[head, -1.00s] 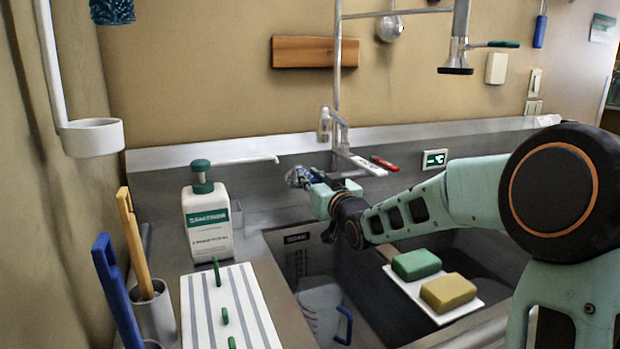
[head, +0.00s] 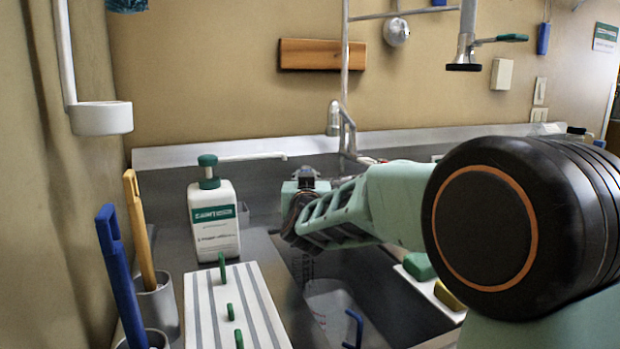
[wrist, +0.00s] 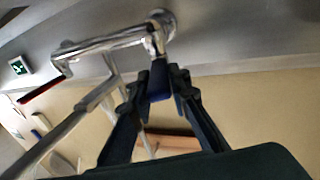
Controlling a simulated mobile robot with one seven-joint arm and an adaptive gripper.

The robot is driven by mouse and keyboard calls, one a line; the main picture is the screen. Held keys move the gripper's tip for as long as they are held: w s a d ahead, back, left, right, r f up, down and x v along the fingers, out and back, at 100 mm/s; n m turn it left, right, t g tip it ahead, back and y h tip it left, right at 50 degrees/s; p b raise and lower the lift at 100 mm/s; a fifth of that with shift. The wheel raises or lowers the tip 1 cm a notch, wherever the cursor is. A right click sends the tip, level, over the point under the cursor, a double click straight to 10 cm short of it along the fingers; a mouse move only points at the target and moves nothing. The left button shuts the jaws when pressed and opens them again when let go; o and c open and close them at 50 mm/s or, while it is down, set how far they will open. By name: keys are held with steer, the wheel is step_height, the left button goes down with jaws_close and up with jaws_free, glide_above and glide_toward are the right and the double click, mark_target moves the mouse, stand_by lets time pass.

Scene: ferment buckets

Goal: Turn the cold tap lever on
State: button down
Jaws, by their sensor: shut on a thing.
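The tap is a chrome fixture on the back wall of the sink. Its tall spout (head: 334,118) shows in the head view, and its chrome body (wrist: 115,42) crosses the top of the wrist view. A blue lever (wrist: 160,80) hangs at one end of the body. A red lever (wrist: 40,90) is at the other end. My gripper (wrist: 161,78) is shut on the blue lever, with a dark finger on each side of it. In the head view my gripper (head: 307,174) is above the sink's back left part, and its fingertips and the blue lever are hard to make out.
A soap bottle (head: 213,220) stands left of my gripper on the counter. A striped white board (head: 258,310) lies in front of it. A blue-handled jug (head: 353,328) is in the sink.

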steer(key=m+h+p, duration=0.1)
steer(key=p, duration=0.1)
steer(key=a+m+h+p, duration=0.1)
steer(key=h+p, duration=0.1)
steer(key=a+m+h+p, duration=0.1)
steer(key=h+p, duration=0.1)
steer(key=shift+w+a+r+g, duration=0.1)
steer(key=shift+w+a+g, duration=0.1)
steer(key=shift+g, duration=0.1)
steer(key=shift+m+p, duration=0.3)
steer(key=c, duration=1.8)
jaws_free()
steer(key=shift+s, duration=0.1)
steer(key=v, duration=0.7)
steer(key=shift+s, duration=0.2)
steer(key=shift+a, duration=0.15)
